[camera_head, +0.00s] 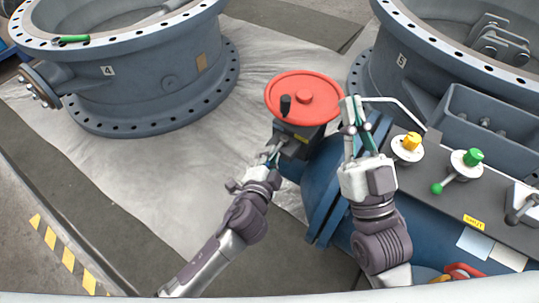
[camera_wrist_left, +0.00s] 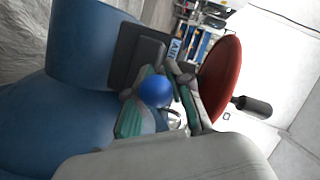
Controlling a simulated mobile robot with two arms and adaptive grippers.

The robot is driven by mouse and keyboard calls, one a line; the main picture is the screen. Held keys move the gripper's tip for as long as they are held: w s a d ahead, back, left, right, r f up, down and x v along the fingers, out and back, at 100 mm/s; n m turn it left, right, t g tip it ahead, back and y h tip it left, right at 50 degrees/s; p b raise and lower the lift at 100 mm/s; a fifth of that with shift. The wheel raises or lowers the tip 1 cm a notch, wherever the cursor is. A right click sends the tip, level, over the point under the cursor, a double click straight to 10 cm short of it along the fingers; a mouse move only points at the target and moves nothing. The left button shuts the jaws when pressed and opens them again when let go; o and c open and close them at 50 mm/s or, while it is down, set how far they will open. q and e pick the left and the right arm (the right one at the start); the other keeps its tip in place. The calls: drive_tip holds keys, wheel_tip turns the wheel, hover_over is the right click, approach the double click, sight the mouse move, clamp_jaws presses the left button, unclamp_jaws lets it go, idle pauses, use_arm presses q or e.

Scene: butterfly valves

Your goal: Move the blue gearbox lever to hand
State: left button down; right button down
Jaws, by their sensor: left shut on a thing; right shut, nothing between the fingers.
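The blue gearbox lever shows as a round blue knob (camera_wrist_left: 155,91) in the left wrist view, between the fingers of my left gripper (camera_wrist_left: 158,84). In the head view my left gripper (camera_head: 271,155) is shut at the near-left side of the dark gearbox (camera_head: 300,137), below the red handwheel (camera_head: 305,97). The knob is hard to make out there, and the lever's shaft is mostly hidden. My right gripper (camera_head: 352,112) is shut and empty, right of the red handwheel, above the blue valve body (camera_head: 323,185).
A dark panel at right carries a yellow knob (camera_head: 411,141), a green knob (camera_head: 473,157) and a green-tipped lever (camera_head: 437,188). Large grey flanged valves marked 4 (camera_head: 150,85) and 5 (camera_head: 385,80) stand behind. Pale sheeting on the floor (camera_head: 180,165) is clear.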

use_arm(q)
drive_tip(key=shift+s+f, duration=0.1)
drive_tip(key=shift+f, duration=0.1)
drive_tip(key=c, duration=1.2)
unclamp_jaws()
drive_tip(key=shift+r, duration=0.15)
drive_tip(key=v, duration=1.2)
drive_tip(key=shift+r, duration=0.1)
